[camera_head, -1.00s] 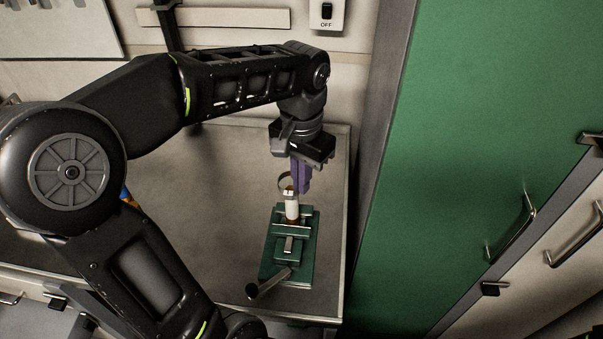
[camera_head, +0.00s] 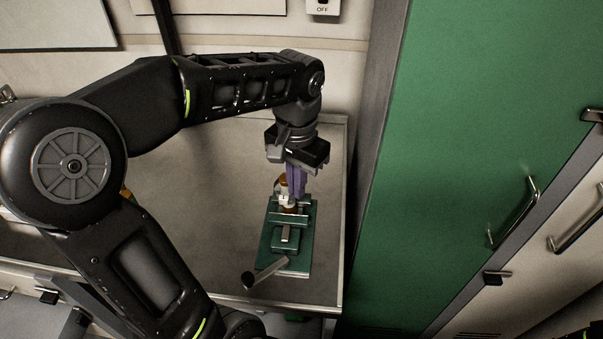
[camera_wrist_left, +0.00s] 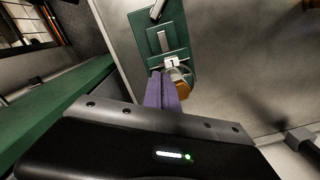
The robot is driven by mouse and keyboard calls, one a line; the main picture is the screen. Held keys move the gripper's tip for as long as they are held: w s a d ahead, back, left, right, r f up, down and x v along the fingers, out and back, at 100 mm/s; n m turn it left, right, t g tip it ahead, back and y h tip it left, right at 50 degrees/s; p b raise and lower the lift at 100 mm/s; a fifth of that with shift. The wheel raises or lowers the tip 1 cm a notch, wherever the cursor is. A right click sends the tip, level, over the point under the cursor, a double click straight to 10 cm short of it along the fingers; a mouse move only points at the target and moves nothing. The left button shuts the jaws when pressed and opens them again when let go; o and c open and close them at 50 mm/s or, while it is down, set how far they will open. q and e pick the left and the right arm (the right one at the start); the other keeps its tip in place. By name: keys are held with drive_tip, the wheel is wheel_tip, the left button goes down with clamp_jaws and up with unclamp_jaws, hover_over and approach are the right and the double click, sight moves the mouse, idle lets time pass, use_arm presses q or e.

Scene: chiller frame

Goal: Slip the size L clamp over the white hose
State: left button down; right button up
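The white hose (camera_head: 285,199) stands in a green vise (camera_head: 268,259) on the bench, with an orange-brown part at its end. In the left wrist view, the hose (camera_wrist_left: 173,62) shows just beyond my fingers. A thin metal ring, the clamp (camera_wrist_left: 184,72), shows there at the hose; I cannot tell for sure whether it is fully around it. My left gripper (camera_head: 296,184) points down with its purple fingers close together, right beside the hose. The fingers look shut on the clamp's edge, though they partly hide the contact. My right gripper is out of view.
The grey bench top (camera_head: 190,215) is mostly clear left of the vise. The vise handle (camera_head: 265,273) sticks out toward the front. A tall green cabinet (camera_head: 470,130) stands close on the right, and a wall is behind.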

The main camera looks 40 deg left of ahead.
use_arm(q)
drive_tip(key=shift+w+a+f, duration=0.25)
drive_tip(key=shift+w+a, duration=0.1)
drive_tip(key=shift+w, duration=0.25)
drive_tip(key=c, duration=1.8)
unclamp_jaws()
drive_tip(key=shift+s+d+r, duration=0.2)
drive_tip(key=shift+d+r, duration=0.05)
drive_tip(key=shift+r, duration=0.15)
drive_tip(key=shift+o, duration=1)
drive_tip(key=shift+w+a, duration=0.1)
drive_tip(key=shift+w, duration=0.05)
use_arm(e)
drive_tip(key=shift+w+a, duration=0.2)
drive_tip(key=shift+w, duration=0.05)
use_arm(q)
drive_tip(key=shift+r, duration=0.1)
wheel_tip(320, 180, up, 8)
drive_tip(key=p, duration=0.1)
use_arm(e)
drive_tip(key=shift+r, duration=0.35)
use_arm(q)
drive_tip(key=shift+f, duration=0.2)
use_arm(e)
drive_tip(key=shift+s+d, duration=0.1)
